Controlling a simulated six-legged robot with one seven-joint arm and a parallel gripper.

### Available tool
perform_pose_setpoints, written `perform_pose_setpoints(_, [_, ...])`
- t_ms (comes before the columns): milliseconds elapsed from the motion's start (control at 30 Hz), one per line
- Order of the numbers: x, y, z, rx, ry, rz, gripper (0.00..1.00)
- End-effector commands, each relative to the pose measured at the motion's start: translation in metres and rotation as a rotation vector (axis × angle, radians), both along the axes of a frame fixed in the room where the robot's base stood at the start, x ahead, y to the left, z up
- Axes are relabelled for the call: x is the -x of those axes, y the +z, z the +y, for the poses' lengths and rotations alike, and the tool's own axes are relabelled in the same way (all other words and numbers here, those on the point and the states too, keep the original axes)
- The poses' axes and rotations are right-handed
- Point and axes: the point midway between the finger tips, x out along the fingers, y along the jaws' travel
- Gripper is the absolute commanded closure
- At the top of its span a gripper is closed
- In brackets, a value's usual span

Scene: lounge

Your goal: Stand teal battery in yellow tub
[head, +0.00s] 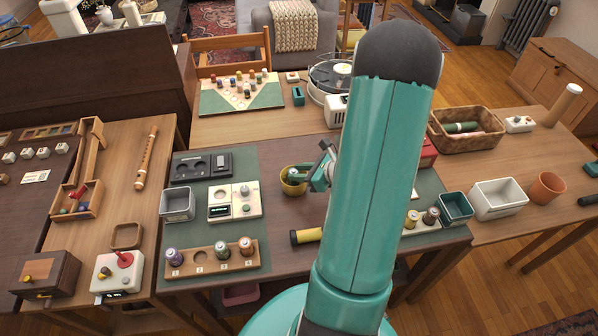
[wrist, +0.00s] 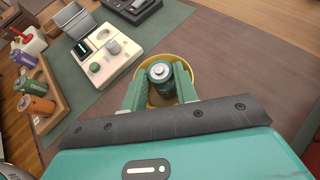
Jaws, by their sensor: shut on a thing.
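The teal battery (wrist: 160,73) is upright between my gripper's fingers, its metal top end facing the wrist camera. My gripper (wrist: 160,83) is shut on it, with one green finger on each side. The yellow tub (head: 289,187) stands on the dark table just left of my arm in the head view. In the wrist view the tub's rim (wrist: 163,56) rings the battery and fingertips. The battery's lower end is hidden, so I cannot tell whether it touches the tub's floor. In the head view my gripper (head: 309,179) is at the tub's right side.
A white device with knobs (head: 234,202) and a grey bin (head: 178,204) stand left of the tub. A wooden rack (head: 212,259) holds several batteries at the front. A yellow-ended black cylinder (head: 306,236) lies in front of the tub. My arm hides part of the table's right side.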

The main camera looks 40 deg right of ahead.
Motion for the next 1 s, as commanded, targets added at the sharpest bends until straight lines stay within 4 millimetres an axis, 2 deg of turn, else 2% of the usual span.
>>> perform_pose_setpoints(100, [0.002,-0.012,0.0,-0.002,-0.002,-0.001,0.97])
perform_pose_setpoints(500, [0.003,-0.016,0.0,0.0,-0.003,-0.001,0.97])
perform_pose_setpoints(533, [0.003,-0.016,0.0,0.001,-0.003,-0.001,0.67])
perform_pose_setpoints(567, [0.003,-0.016,0.0,0.001,-0.003,-0.001,0.62])
perform_pose_setpoints(900, [0.002,-0.012,-0.002,0.002,-0.003,-0.002,0.62])
perform_pose_setpoints(1000, [0.013,-0.006,-0.006,0.005,-0.005,-0.002,0.62])
